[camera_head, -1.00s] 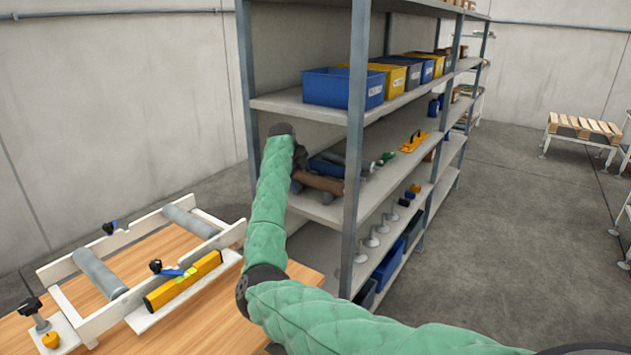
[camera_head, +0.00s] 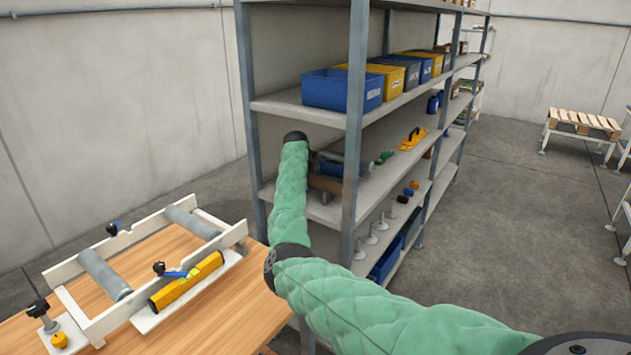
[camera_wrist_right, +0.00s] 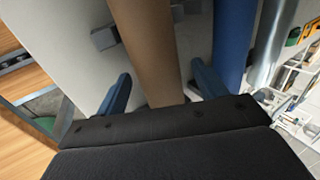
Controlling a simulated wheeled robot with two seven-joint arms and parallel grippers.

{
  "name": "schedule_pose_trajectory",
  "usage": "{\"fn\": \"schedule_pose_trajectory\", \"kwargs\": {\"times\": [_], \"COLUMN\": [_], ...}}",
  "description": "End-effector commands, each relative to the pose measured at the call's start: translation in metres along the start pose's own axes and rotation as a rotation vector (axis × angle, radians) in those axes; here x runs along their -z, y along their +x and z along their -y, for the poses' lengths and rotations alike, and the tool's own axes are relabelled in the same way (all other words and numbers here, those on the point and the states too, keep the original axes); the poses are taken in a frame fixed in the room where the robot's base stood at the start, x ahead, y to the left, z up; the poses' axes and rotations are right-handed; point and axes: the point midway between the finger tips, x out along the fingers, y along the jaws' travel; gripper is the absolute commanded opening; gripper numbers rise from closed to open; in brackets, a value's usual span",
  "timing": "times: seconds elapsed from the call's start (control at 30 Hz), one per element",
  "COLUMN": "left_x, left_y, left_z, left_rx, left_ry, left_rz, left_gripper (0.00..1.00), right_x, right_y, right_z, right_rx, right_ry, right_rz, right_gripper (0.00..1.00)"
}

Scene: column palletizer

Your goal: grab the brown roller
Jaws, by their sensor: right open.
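The brown roller (camera_head: 325,184) lies on the middle shelf of the rack, partly hidden behind my right arm and the rack post. In the right wrist view, the brown roller (camera_wrist_right: 150,45) runs lengthwise between the two blue fingers of my right gripper (camera_wrist_right: 161,84). The gripper is open, with one finger on each side and a visible gap to the roller on both sides. My left gripper is not in view.
A blue roller (camera_wrist_right: 234,45) lies close beside the right finger. The rack's front post (camera_head: 355,130) stands near my right arm. Blue and yellow bins (camera_head: 340,90) fill the shelf above. A wooden table (camera_head: 190,325) holds a white roller frame (camera_head: 90,318).

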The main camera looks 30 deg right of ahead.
Motion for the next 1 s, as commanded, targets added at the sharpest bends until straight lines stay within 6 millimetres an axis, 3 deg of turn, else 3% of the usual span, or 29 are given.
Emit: {"fn": "schedule_pose_trajectory", "kwargs": {"times": [0.3, 0.63, 1.0], "left_x": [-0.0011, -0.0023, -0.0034], "left_y": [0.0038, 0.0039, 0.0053], "left_z": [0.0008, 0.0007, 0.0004], "left_rx": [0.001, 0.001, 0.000], "left_ry": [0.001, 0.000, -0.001], "left_rz": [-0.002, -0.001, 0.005], "left_gripper": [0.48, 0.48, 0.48], "right_x": [-0.0002, -0.0003, -0.0007], "right_y": [0.0037, 0.0034, -0.0003], "right_z": [-0.0003, -0.0004, 0.0021], "right_rx": [0.000, 0.000, 0.002], "right_ry": [0.000, 0.000, 0.001], "right_rz": [0.001, 0.001, 0.002], "right_gripper": [0.68, 0.04, 0.03]}}
